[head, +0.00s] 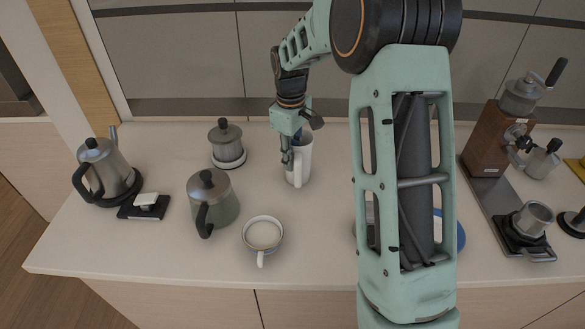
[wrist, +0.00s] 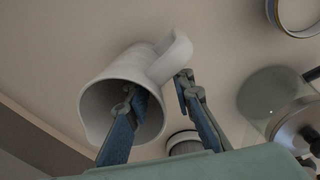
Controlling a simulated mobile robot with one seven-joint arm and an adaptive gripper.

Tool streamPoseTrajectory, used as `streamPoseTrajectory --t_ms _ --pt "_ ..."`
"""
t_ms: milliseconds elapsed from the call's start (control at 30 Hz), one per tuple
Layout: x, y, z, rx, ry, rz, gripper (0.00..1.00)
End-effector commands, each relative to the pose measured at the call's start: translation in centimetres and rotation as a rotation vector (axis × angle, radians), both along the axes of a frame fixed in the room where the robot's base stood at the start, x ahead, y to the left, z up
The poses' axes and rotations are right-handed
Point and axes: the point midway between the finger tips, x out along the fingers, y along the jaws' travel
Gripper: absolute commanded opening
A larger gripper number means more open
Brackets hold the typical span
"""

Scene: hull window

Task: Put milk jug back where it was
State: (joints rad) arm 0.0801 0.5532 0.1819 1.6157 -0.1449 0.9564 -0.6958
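The white milk jug (head: 304,160) stands upright on the counter near the middle in the head view, its handle toward the camera. In the wrist view the jug (wrist: 110,84) shows its open mouth and its handle. One finger reaches into the mouth and the other is outside, close to the handle. A gap shows between the fingers, with the jug's wall between them. Whether either finger touches the jug is unclear.
A glass pot (head: 214,203), a white cup (head: 263,235) and a black-lidded canister (head: 227,144) stand left of the jug. A kettle (head: 104,170) and small scale (head: 144,206) are farther left. A grinder (head: 487,140) stands right. My arm hides part of a blue item (head: 449,232).

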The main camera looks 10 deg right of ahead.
Motion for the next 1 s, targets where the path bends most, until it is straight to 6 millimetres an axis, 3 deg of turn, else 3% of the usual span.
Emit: streamPoseTrajectory --t_ms 200,400,1000 --pt "-0.1 0.0 4.6 0.0 -0.004 -0.001 0.22" --pt "-0.2 0.1 6.9 -0.001 -0.001 -0.001 0.22" --pt "0.3 0.3 8.0 0.004 -0.025 -0.016 0.22"
